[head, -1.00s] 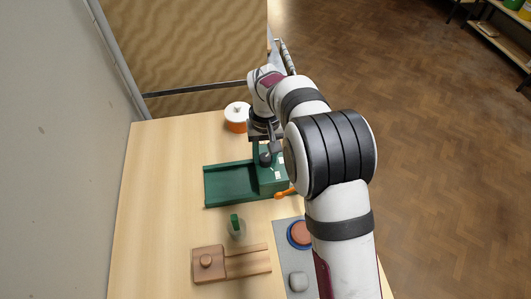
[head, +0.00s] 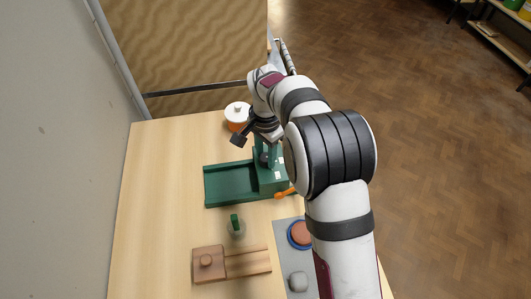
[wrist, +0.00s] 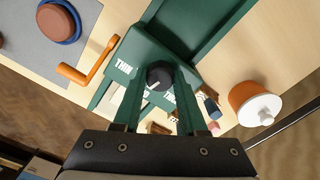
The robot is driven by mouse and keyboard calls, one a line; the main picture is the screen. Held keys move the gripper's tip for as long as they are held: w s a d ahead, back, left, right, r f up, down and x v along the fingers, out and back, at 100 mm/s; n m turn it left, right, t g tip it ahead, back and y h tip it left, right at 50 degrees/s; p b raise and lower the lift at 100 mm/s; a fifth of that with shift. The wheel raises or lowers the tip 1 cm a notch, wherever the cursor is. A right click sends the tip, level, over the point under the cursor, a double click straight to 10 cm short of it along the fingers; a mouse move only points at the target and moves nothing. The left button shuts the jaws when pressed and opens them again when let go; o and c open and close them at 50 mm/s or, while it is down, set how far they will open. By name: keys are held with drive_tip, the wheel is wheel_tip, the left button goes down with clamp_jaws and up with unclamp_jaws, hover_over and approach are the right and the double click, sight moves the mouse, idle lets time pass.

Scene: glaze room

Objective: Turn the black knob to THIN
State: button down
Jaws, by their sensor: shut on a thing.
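The black knob (wrist: 159,74) sits on the green machine (head: 230,184), which also fills the upper middle of the wrist view (wrist: 150,45). My gripper (wrist: 158,82) is shut on the knob, one finger on each side. A white pointer line on the knob points to the lower left in the wrist view. The THIN label (wrist: 124,66) is left of the knob and readable. Other white lettering below and right of the knob is partly hidden by the fingers. In the head view my wrist stands over the machine and the fingers are mostly hidden.
An orange crank handle (wrist: 88,62) sticks out beside the machine. An orange jar with a white lid (head: 237,117) stands behind it. A wooden block (head: 208,263), a green-handled tool (head: 235,223) and a blue dish (head: 293,244) are in front. Bare table lies to the left.

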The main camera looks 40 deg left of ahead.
sight(266, 157)
drive_tip(key=m, duration=0.4)
drive_tip(key=shift+w, duration=0.1)
drive_tip(key=shift+m, duration=2.5)
drive_tip(key=shift+c, duration=2.2)
unclamp_jaws()
drive_tip(key=shift+r, duration=0.1)
wheel_tip(266, 157, up, 16)
drive_tip(key=shift+d, duration=0.1)
